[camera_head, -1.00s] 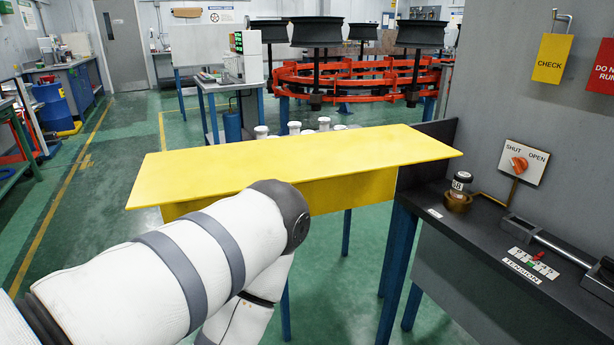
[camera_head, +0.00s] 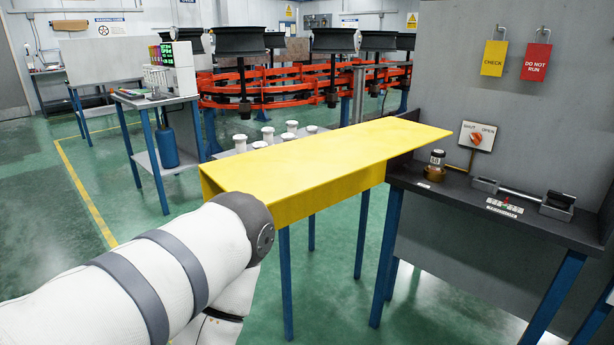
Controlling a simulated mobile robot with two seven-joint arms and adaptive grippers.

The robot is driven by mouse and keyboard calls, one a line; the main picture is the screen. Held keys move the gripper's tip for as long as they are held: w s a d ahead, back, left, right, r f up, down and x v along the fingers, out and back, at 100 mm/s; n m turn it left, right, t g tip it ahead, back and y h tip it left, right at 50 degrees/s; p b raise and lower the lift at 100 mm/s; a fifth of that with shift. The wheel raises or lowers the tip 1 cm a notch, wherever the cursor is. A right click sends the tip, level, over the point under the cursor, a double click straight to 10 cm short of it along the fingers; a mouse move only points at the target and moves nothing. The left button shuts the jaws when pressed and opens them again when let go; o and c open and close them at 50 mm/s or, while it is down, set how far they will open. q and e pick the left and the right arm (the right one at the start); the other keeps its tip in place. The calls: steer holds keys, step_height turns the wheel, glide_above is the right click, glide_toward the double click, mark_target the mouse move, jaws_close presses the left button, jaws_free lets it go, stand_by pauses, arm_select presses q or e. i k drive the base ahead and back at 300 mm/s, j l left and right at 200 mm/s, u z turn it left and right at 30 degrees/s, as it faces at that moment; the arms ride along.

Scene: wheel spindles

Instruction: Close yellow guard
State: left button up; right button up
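The yellow guard (camera_head: 325,155) is a long flat panel with a folded-down front edge. It lies level across the middle of the head view, its right end against the grey panel and black bench. My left arm comes in from the lower left, and its rounded joint is in front of the guard's near left corner. My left gripper is not visible; it is hidden behind the arm or below the view. My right gripper is out of view. A SHUT/OPEN plate with an orange knob (camera_head: 477,137) is on the grey panel to the right of the guard.
The black bench (camera_head: 460,190) at right carries a brass-based part (camera_head: 435,168) and a metal bar fixture (camera_head: 520,197). White spools (camera_head: 268,134) stand behind the guard. Red racks with dark wheels are farther back. A side table (camera_head: 150,100) stands left. Green floor is open at left.

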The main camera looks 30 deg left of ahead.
mark_target(297, 179)
steer(key=k+j+z, duration=0.1)
steer(key=j, duration=0.25)
steer(key=k+j+z, duration=0.1)
steer(key=j, duration=0.25)
steer(key=k+j+z, duration=0.15)
steer(key=j, duration=0.2)
steer(key=k+j+z, duration=0.1)
steer(key=j, duration=0.2)
steer(key=j+z, duration=0.2)
steer(key=j, duration=0.55)
steer(key=k+j+z, duration=0.15)
steer(key=j, duration=0.55)
steer(key=j+z, duration=0.25)
steer(key=j, duration=0.8)
steer(key=i+j+z, duration=0.1)
steer(key=i+j, duration=0.05)
steer(key=j, duration=0.05)
